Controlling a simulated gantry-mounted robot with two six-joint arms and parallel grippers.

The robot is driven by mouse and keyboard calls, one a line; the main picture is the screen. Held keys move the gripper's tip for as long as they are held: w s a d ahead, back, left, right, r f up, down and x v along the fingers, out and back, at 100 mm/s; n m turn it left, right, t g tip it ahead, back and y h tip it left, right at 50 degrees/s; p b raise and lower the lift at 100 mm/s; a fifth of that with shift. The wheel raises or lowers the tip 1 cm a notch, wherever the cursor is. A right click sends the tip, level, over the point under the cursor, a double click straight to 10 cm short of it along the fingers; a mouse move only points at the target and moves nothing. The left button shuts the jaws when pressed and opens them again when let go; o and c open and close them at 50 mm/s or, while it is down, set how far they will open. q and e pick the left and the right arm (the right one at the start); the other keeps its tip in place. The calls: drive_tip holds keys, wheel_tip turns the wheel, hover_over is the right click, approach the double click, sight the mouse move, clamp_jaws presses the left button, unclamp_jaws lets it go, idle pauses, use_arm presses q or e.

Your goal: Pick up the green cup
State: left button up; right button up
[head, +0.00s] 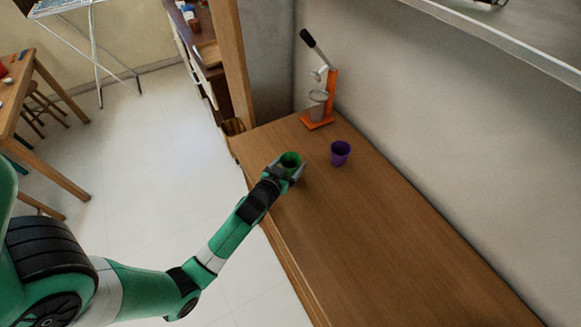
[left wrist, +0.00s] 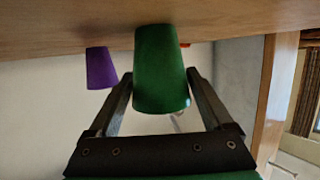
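The green cup (head: 290,158) stands upright near the left edge of the wooden table. My left gripper (head: 289,167) is low at the table with a finger on either side of the cup. In the left wrist view, which shows the scene upside down, the green cup (left wrist: 160,65) sits between the two open fingers, its base against the table surface. The fingertips are very close to its sides; I cannot tell if they touch. My right gripper is not in view.
A purple cup (head: 340,152) stands to the right of the green cup, apart from it. An orange lever press (head: 325,100) with a clear cup stands at the back against the wall. The near part of the wooden table (head: 390,240) is bare.

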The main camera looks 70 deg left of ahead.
sight(290, 156)
use_arm(q)
drive_tip(key=c, duration=0.9)
drive_tip(key=shift+r, duration=0.1)
drive_tip(key=shift+r, duration=0.2)
drive_tip(key=r, duration=0.1)
drive_tip(key=r+p, duration=0.2)
drive_tip(key=r, duration=0.1)
drive_tip(key=shift+s+d+r, duration=0.1)
drive_tip(key=shift+s+d, duration=0.15)
drive_tip(key=shift+d, duration=0.1)
drive_tip(key=s+d+r+p, duration=0.3)
drive_tip(key=s+d+r, duration=0.5)
drive_tip(key=d, duration=0.1)
drive_tip(key=shift+s+d, duration=0.4)
